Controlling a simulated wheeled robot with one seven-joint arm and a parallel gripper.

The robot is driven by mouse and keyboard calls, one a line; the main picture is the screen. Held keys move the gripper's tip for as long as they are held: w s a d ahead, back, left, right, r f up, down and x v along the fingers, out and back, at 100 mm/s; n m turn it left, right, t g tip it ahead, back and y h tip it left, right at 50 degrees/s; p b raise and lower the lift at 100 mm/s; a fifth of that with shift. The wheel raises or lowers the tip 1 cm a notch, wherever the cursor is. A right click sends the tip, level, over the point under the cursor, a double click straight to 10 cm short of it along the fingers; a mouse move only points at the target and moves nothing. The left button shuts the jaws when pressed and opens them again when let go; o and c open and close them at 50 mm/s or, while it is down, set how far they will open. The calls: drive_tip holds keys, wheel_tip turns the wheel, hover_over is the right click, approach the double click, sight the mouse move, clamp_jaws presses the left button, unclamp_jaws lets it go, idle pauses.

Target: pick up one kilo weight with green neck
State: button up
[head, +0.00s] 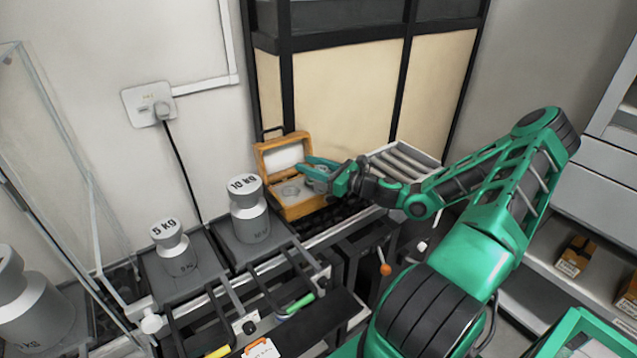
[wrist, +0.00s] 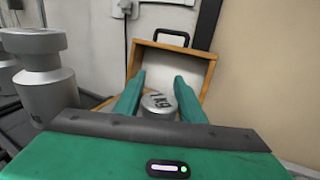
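A small grey metal weight marked 1 KG (wrist: 158,102) stands in an open wooden case (head: 300,208). The case, its lid raised, also shows in the wrist view (wrist: 206,72). My gripper (head: 308,166) reaches into the case from the right in the head view. In the wrist view its two green fingers (wrist: 159,76) are apart, one on each side of the weight's top. A gap shows on the left; the right finger looks close, and contact cannot be told. The weight's neck and lower part are hidden, so no green neck is visible.
Larger weights stand to the left: a 10 KG weight (head: 249,215), a 5 KG weight (head: 174,250) and another at the edge (head: 30,305). One large weight is left of my gripper in the wrist view (wrist: 48,85). A roller tray (head: 405,160) lies right of the case.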

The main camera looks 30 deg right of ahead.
clamp_jaws()
drive_tip(key=shift+r, duration=0.1)
